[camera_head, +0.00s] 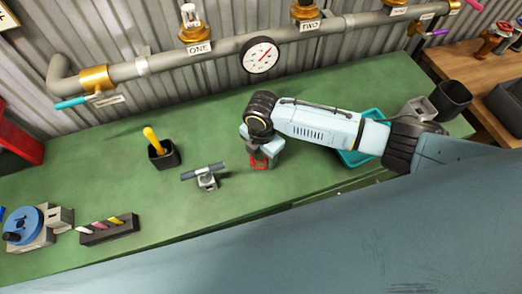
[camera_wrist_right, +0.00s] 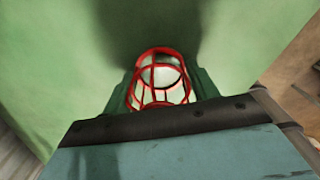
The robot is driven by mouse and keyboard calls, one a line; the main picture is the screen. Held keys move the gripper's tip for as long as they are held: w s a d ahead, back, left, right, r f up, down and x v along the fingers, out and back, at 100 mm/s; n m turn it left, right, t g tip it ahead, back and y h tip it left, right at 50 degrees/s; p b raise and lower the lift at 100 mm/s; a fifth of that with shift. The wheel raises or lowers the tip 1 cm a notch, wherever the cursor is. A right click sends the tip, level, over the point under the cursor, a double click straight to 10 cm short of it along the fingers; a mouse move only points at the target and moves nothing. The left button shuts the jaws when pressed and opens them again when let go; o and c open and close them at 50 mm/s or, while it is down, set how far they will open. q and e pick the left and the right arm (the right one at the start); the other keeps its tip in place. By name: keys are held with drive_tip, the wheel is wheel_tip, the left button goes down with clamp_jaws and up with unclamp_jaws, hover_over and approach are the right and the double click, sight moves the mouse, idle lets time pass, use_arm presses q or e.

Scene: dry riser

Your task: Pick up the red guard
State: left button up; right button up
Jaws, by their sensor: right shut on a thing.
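The red guard (camera_head: 262,164) is a small cage of red wire, seen under my right gripper (camera_head: 258,158) over the green bench. In the right wrist view the guard (camera_wrist_right: 157,74) shows between the fingers, its open ribs against something pale inside or behind it. My right gripper is shut on the guard. The gripper body hides part of the guard in the head view. Whether the guard touches the bench I cannot tell. My left gripper is not in view.
A grey T-handled piece (camera_head: 206,179) stands left of the gripper, and a black cup (camera_head: 165,158) with a yellow handle is further left. A teal tray (camera_head: 362,148) lies partly under my right arm. A grey pipe with a gauge (camera_head: 259,55) runs along the back wall.

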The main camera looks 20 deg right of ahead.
drive_tip(key=shift+c, duration=0.8)
